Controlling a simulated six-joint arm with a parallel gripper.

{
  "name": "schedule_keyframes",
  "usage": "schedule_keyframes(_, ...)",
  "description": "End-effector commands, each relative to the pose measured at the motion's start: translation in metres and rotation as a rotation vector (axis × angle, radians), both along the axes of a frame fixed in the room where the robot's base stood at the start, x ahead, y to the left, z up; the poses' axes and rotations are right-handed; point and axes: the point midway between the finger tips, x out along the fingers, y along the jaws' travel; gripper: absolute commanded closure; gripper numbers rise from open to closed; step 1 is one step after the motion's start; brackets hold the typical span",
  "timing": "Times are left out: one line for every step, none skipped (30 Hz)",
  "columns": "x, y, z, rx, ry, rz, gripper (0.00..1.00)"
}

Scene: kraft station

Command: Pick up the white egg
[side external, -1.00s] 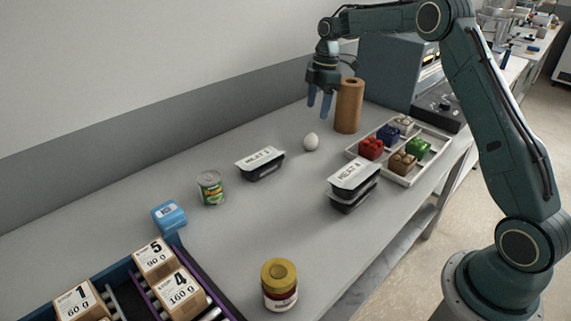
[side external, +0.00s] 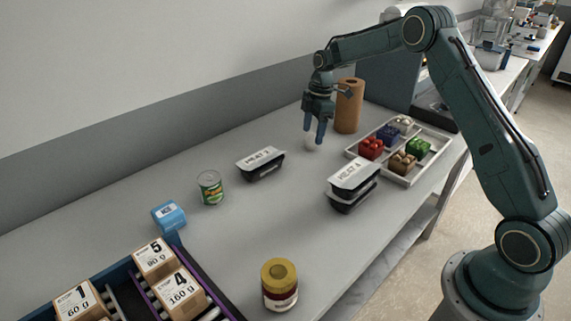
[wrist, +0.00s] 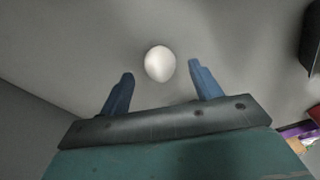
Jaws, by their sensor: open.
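The white egg (wrist: 160,63) lies on the grey table and shows whole in the wrist view, centred between and a little beyond the tips of my two blue fingers. In the side view the egg (side external: 312,146) is partly hidden behind the fingers. My gripper (side external: 314,142) is open, pointing down at the egg, with a finger to each side. In the wrist view my gripper (wrist: 158,70) is empty. I cannot tell how far the fingertips are above the table.
A brown cylinder (side external: 348,106) stands close behind my gripper. A tray (side external: 410,181) of coloured blocks is to the right. Black containers labelled MEAT 1 (side external: 261,165) and MEAT 4 (side external: 353,186) stand nearer the camera. The table around the egg is otherwise clear.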

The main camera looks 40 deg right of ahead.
Motion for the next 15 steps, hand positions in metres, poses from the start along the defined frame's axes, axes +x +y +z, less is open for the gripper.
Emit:
schedule_keyframes(0.000,0.001,-0.007,0.001,0.003,0.000,0.37)
schedule_keyframes(0.000,0.002,-0.011,0.001,0.003,0.000,0.37)
schedule_keyframes(0.000,0.002,-0.016,0.002,0.004,0.000,0.37)
schedule_keyframes(0.001,0.003,-0.019,0.001,0.003,0.000,0.37)
schedule_keyframes(0.001,0.003,-0.022,0.001,0.002,0.000,0.37)
schedule_keyframes(0.001,0.003,-0.026,0.001,0.002,0.000,0.37)
schedule_keyframes(0.001,0.004,-0.029,0.001,0.002,0.000,0.37)
schedule_keyframes(0.001,0.004,-0.032,0.001,0.002,0.000,0.37)
schedule_keyframes(0.001,0.004,-0.034,0.001,0.002,0.000,0.37)
schedule_keyframes(0.002,0.004,-0.035,0.000,0.001,0.000,0.37)
schedule_keyframes(0.002,0.005,-0.036,0.000,0.000,0.000,0.37)
schedule_keyframes(0.002,0.005,-0.037,0.000,0.000,0.000,0.37)
schedule_keyframes(0.002,0.005,-0.037,0.000,0.000,0.000,0.37)
schedule_keyframes(0.002,0.005,-0.038,0.000,0.000,0.000,0.37)
schedule_keyframes(0.002,0.005,-0.037,0.000,0.000,0.000,0.37)
